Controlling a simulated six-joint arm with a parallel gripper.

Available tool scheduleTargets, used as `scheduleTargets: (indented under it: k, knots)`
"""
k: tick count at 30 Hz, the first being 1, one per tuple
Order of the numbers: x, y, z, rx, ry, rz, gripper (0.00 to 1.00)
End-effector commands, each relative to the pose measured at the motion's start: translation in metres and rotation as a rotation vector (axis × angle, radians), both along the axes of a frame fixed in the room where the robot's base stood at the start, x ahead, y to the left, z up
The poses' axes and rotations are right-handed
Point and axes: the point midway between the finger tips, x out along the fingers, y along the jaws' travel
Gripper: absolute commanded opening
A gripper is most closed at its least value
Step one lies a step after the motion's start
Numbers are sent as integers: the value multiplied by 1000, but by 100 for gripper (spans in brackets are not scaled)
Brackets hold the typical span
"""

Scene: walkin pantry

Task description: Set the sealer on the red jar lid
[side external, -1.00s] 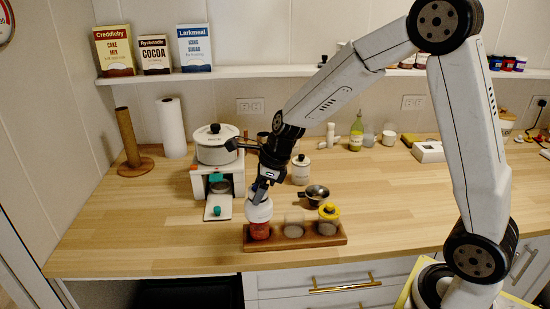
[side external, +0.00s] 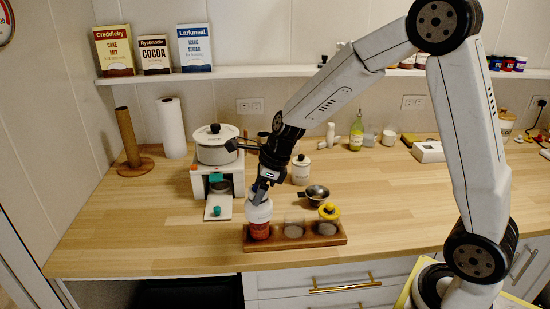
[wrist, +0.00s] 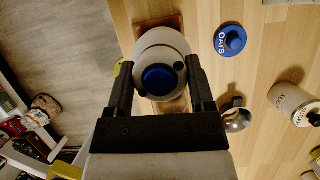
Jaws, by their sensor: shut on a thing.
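The sealer (side external: 259,212) is a white rounded piece, seen from above in the wrist view with a blue knob (wrist: 158,78). My gripper (side external: 263,189) is shut on it, with one finger on each side in the wrist view. The red jar (side external: 259,232) stands at the left end of a wooden rack. The sealer is upright directly over this jar, and its lower edge meets the jar's top in the side view. The sealer hides the jar's lid, so I cannot tell whether they touch.
The wooden rack (side external: 296,244) also holds a clear jar (side external: 294,229) and a yellow-lidded jar (side external: 328,213). A white stand with a pot (side external: 217,150) is at the left. The front-left counter is clear.

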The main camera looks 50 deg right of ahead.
Motion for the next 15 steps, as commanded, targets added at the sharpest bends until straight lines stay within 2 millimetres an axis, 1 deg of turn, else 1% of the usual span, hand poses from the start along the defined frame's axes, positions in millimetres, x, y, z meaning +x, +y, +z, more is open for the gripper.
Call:
scheduleTargets:
  k: [15]
  knots:
    - [0, 0, -4, 1, -1, 0, 0]
